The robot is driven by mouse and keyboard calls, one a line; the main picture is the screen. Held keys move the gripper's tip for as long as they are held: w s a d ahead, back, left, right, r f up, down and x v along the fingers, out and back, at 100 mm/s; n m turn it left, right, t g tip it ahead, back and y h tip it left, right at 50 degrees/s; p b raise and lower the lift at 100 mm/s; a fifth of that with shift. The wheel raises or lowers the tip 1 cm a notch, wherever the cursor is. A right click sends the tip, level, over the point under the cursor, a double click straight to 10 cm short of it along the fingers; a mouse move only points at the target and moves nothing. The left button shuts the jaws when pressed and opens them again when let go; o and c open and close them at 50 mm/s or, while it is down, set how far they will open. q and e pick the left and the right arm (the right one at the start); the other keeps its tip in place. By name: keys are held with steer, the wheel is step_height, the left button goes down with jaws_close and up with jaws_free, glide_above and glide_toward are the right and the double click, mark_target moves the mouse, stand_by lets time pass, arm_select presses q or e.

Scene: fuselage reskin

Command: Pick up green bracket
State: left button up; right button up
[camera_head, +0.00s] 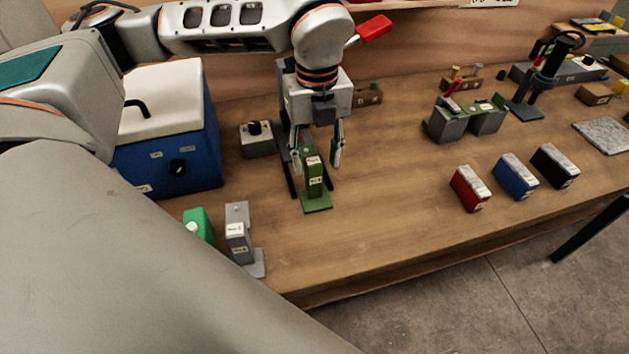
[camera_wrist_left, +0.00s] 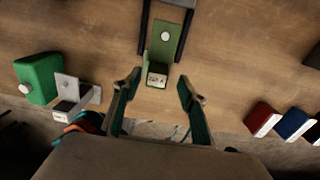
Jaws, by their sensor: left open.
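The green bracket (camera_head: 316,198) stands upright on the wooden table, its flat foot toward the front edge and a white label on its upright part. My left gripper (camera_head: 316,158) is open and points down over it, with one finger on each side of the upright part. In the left wrist view, the bracket (camera_wrist_left: 163,48) lies ahead of and between the open fingers (camera_wrist_left: 160,80), with a gap on both sides. I cannot tell whether either finger touches it. My right gripper is not in view.
A grey bracket (camera_head: 238,232) and a green block (camera_head: 198,223) stand at the left front. A blue box with a white lid (camera_head: 163,100) is behind them. Red (camera_head: 470,188), blue (camera_head: 515,177) and black (camera_head: 555,166) boxes stand to the right. The table between is clear.

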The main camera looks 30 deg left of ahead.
mark_target(314, 179)
arm_select(q)
steer(key=f, duration=0.3)
steer(key=f+p, duration=0.1)
steer(key=f, duration=0.1)
steer(key=shift+s+a+f, duration=0.1)
steer(key=shift+s, duration=0.2)
steer(key=shift+f, duration=0.5)
jaws_close()
